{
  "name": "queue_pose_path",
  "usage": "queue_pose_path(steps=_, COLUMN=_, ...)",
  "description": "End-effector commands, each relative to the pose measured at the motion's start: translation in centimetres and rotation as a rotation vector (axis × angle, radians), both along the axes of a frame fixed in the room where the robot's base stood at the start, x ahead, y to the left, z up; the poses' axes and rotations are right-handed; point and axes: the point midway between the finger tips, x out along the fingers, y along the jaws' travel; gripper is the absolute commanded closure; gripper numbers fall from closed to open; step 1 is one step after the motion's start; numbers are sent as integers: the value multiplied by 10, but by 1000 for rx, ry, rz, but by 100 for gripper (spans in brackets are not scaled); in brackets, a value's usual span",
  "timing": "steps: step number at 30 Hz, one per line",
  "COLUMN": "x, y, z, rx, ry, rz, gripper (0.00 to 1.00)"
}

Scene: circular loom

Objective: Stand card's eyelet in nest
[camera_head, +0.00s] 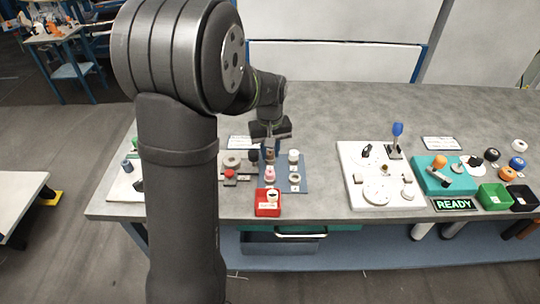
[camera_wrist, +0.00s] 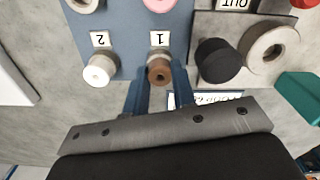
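A blue mat (camera_head: 283,184) holds several small round pieces with number labels. A brown piece (camera_wrist: 160,74) stands at label 1, with a paler ring behind its top. A white piece (camera_wrist: 100,71) stands at label 2; it also shows in the head view (camera_head: 294,156). A pink piece (camera_head: 270,173) is nearer the front of the mat. My gripper (camera_wrist: 160,85) points down over the mat, its two blue fingers apart on either side of the brown piece. I cannot tell whether they touch it. A white card (camera_head: 240,142) lies behind; its text is unreadable. I cannot tell which feature is the nest.
A black cylinder (camera_wrist: 217,61) and a grey ring (camera_wrist: 268,50) stand close beside the brown piece.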

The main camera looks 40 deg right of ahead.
Motion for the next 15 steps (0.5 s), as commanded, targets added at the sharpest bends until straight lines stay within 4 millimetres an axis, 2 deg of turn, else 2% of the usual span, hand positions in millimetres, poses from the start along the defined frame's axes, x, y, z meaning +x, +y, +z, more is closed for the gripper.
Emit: queue_pose_path(steps=15, x=0, y=0, z=11, rx=0, ry=-1, rz=0, gripper=100)
